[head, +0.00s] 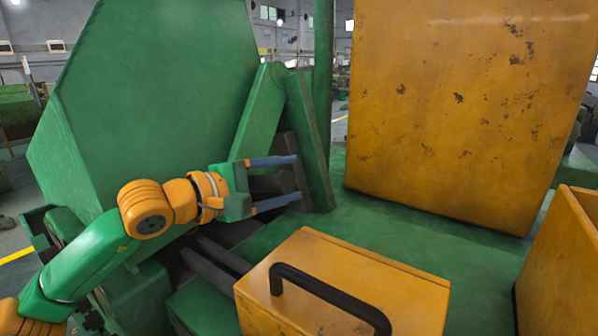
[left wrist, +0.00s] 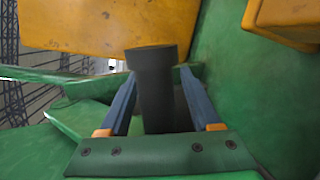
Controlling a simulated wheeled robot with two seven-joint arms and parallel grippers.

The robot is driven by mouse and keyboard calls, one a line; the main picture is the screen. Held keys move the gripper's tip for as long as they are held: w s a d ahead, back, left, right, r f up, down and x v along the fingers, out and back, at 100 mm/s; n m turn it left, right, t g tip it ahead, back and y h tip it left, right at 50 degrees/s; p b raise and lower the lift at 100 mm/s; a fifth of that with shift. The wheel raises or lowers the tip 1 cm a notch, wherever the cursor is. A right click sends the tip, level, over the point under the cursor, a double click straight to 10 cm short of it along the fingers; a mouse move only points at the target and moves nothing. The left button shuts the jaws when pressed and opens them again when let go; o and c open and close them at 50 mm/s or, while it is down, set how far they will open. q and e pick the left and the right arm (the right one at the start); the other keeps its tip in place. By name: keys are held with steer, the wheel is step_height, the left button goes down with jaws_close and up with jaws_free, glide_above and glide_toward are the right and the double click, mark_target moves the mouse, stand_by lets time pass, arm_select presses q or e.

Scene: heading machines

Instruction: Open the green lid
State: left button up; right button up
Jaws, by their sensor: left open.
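A large green panel (head: 165,85), which looks like the green lid, stands steeply upright at the left of the head view. My left gripper (head: 296,179) is at its lower right, with its blue fingers pointing right. The fingers are open on either side of a dark round bar (head: 284,181). In the left wrist view, the bar (left wrist: 156,85) stands between the fingers of my left gripper (left wrist: 158,72), with a gap visible on the right side. What the bar is fixed to is hidden. My right gripper is not in view.
A yellow box with a black handle (head: 335,295) sits in front, below the gripper. A big worn yellow panel (head: 460,110) stands behind on the green deck (head: 390,222). Slanted green plates (head: 312,140) rise close to the fingertips. Another yellow part (head: 565,260) is at right.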

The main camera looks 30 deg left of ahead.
arm_select(q)
steer(key=shift+w, duration=0.15)
steer(key=shift+s+a, duration=0.15)
steer(key=shift+s, duration=0.15)
steer(key=shift+s+a+r, duration=0.1)
steer(key=shift+s+r, duration=0.1)
steer(key=shift+s, duration=0.3)
steer(key=shift+c, duration=1.3)
steer(key=shift+s+r, duration=0.1)
steer(key=shift+s, duration=0.2)
steer(key=c, duration=0.3)
jaws_close()
steer(key=shift+a+r, duration=0.1)
steer(key=shift+r, duration=0.05)
